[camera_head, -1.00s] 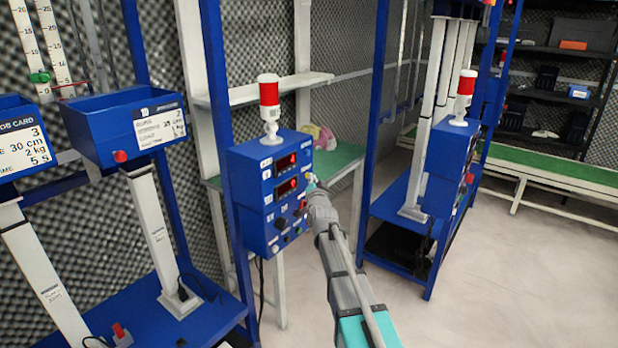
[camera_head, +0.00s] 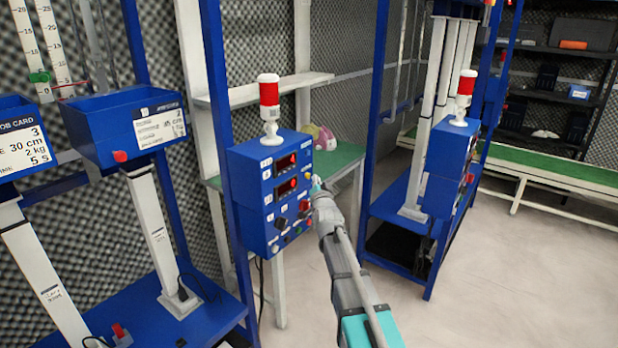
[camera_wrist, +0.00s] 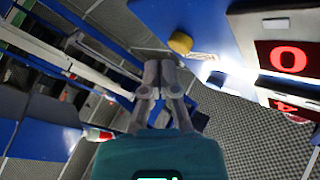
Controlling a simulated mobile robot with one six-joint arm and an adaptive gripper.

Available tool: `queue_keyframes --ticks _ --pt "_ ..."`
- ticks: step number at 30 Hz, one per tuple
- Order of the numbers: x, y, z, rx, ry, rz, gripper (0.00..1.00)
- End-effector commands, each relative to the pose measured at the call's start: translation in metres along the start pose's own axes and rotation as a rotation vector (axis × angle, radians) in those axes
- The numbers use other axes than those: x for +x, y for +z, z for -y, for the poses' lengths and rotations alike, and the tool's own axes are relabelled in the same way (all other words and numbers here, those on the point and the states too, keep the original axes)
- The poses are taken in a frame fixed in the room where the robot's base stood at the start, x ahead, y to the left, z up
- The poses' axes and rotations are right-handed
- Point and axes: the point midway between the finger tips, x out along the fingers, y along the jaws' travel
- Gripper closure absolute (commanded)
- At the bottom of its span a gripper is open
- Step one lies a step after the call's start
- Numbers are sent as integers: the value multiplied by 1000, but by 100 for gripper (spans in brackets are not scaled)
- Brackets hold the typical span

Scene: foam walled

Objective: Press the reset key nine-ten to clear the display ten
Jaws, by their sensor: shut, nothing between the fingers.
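A blue control box (camera_head: 262,195) stands on the rack, with two red lit displays (camera_head: 286,163) and (camera_head: 287,186) and several small keys below them. In the wrist view, one display reads a red 0 (camera_wrist: 288,59); the other (camera_wrist: 293,106) is cut off at the edge and seems to show a 4. A yellow round key (camera_wrist: 180,43) sits on the blue panel just beyond my fingertips. My gripper (camera_wrist: 161,68) is shut and empty, its tip at the box's right side in the head view. I cannot read which key is nine-ten, nor tell whether the fingertips touch one.
A red and white lamp (camera_head: 269,108) stands on top of the box. A second blue box (camera_head: 447,165) with a similar lamp stands to the right. A green-topped table (camera_head: 335,163) is behind my gripper. The pale floor (camera_head: 480,290) at the right is clear.

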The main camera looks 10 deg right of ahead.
Motion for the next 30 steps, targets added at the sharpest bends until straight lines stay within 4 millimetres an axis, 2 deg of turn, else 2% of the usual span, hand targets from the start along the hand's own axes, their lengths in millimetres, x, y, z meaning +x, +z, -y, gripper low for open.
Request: queue_keyframes --ticks 11,30 --pt "-2 -1 -1 -2 0 0 100" --pt "-31 -22 -22 -1 1 -1 100"
